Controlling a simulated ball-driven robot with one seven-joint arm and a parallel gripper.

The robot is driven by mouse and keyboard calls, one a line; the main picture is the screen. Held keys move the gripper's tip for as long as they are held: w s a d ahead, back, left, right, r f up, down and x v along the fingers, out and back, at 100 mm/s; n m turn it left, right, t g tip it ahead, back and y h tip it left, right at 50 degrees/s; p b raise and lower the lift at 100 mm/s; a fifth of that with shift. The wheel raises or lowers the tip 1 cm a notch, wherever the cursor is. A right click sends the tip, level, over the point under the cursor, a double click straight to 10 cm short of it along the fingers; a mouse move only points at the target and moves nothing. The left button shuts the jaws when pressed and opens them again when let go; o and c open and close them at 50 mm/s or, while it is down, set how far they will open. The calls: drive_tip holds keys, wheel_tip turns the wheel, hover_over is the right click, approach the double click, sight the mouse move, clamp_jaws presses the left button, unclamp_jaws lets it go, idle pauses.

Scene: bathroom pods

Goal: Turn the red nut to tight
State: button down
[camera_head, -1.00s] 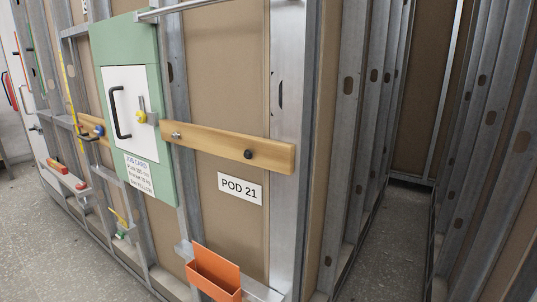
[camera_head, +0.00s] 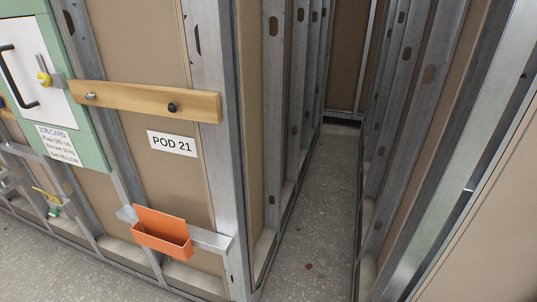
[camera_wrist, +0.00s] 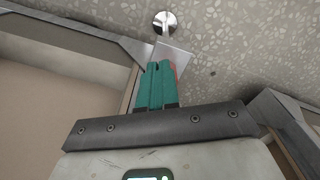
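I see no nut that I can make out as red in the current views. In the head view a yellow nut (camera_head: 44,79) sits on a metal bracket on the white panel (camera_head: 22,62) at the left. My gripper (camera_wrist: 160,68) shows only in the wrist view. A pale metal plate lies beyond the fingertips.
A wooden rail (camera_head: 145,101), a POD 21 sign (camera_head: 172,143) and a projecting orange bin (camera_head: 162,232) are on the pod wall. A job card (camera_head: 58,145) hangs at the left. A narrow floor aisle (camera_head: 320,220) runs between stud walls. A round metal disc (camera_wrist: 164,22) shows past the fingers.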

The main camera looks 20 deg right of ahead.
drive_tip(key=shift+s+a+f+p, duration=0.4)
drive_tip(key=shift+s+a+f, duration=0.2)
drive_tip(key=shift+a+f, duration=0.15)
wheel_tip(320, 180, up, 6)
drive_tip(key=p, duration=0.6)
drive_tip(key=shift+w+d+r, duration=0.2)
drive_tip(key=shift+d, duration=0.1)
